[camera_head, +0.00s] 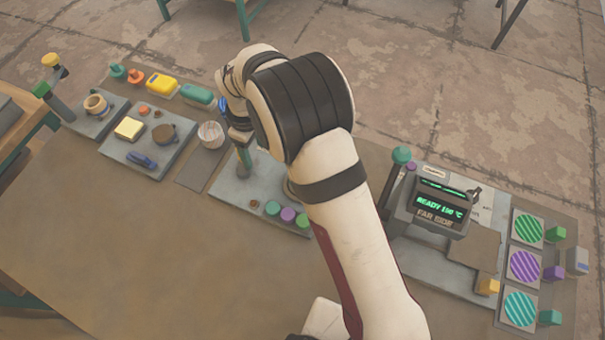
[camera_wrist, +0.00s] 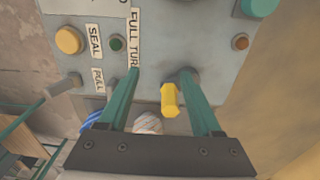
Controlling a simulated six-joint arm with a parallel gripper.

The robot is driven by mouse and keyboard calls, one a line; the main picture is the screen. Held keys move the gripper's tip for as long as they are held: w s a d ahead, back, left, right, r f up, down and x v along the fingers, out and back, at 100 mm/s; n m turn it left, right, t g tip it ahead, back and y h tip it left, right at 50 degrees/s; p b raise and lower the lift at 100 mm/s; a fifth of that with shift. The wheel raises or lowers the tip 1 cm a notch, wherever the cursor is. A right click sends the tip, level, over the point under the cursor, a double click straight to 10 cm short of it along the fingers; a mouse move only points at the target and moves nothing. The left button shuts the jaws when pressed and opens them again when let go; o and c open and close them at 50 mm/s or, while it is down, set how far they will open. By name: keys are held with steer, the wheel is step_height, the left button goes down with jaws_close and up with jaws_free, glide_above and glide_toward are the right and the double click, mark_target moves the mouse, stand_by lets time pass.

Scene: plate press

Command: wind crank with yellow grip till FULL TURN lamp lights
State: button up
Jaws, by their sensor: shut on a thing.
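The crank's yellow grip (camera_wrist: 170,100) shows in the wrist view between the two teal fingers of my gripper (camera_wrist: 161,72), closer to the right finger. My gripper is shut on the grip; the exact contact is hard to see. A grey round part, apparently of the crank, sits just above the grip. The FULL TURN label (camera_wrist: 133,38) is partly covered by the left finger. A dark green lamp (camera_wrist: 116,44) is left of this label and looks unlit. In the head view, my arm covers most of the crank's panel (camera_head: 233,188), and the yellow grip is hidden.
The wrist view shows a yellow knob (camera_wrist: 68,40), a SEAL label (camera_wrist: 95,40) and an orange-brown lamp or button (camera_wrist: 240,42). In the head view, a press with a READY display (camera_head: 438,208) stands right of my arm. Trays with small parts lie left. The front table is clear.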

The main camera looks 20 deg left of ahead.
step_height(320, 180, up, 7)
steer(key=d, duration=0.1)
steer(key=shift+s, duration=0.3)
stand_by(0.4)
steer(key=shift+d, duration=0.1)
steer(key=s+d+r+m, duration=0.2)
steer(key=d+r+m, duration=0.45)
steer(key=d, duration=0.55)
steer(key=s+d+r+m, duration=0.2)
steer(key=d+r+m, duration=0.4)
steer(key=d, duration=0.5)
steer(key=s+d+f+m+y, duration=0.1)
steer(key=s+d+f+m, duration=0.1)
steer(key=s+d+m, duration=0.7)
steer(key=s+m, duration=0.2)
steer(key=s, duration=0.1)
steer(key=shift+s, duration=0.15)
steer(key=shift+f, duration=0.1)
